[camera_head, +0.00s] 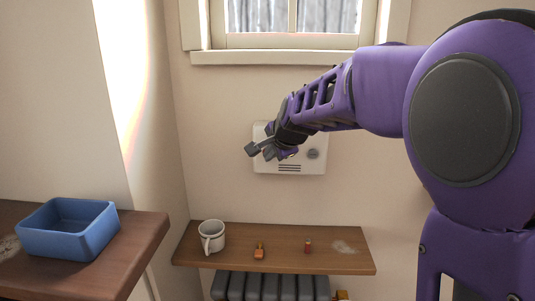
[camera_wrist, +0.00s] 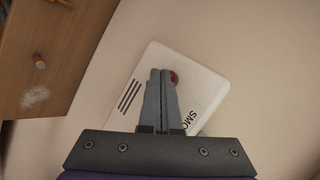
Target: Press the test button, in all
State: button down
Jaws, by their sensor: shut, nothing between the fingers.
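A white wall box (camera_head: 318,138) is mounted on the wall below the window. In the wrist view the white box (camera_wrist: 205,84) bears dark vent slots and printed letters starting "SMO". The red test button (camera_wrist: 175,77) shows there just beside my fingertips, partly hidden by them. My gripper (camera_head: 260,153) is shut and empty, in front of the left part of the box in the head view. In the wrist view its fingertips (camera_wrist: 162,72) overlap the box face; I cannot tell whether they touch the button. A grey round part shows on the box's right side in the head view.
Below, a wooden shelf (camera_head: 295,263) holds a white mug (camera_head: 213,238), an orange item (camera_head: 259,250), a small reddish item (camera_head: 308,247) and a pale smear. A dark radiator (camera_head: 270,286) is under it. A blue bin (camera_head: 68,228) stands on a brown table (camera_head: 125,262) at left.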

jog(key=shift+s, duration=0.85)
jog(key=shift+s+a, duration=0.1)
jog(key=shift+s, duration=2.4)
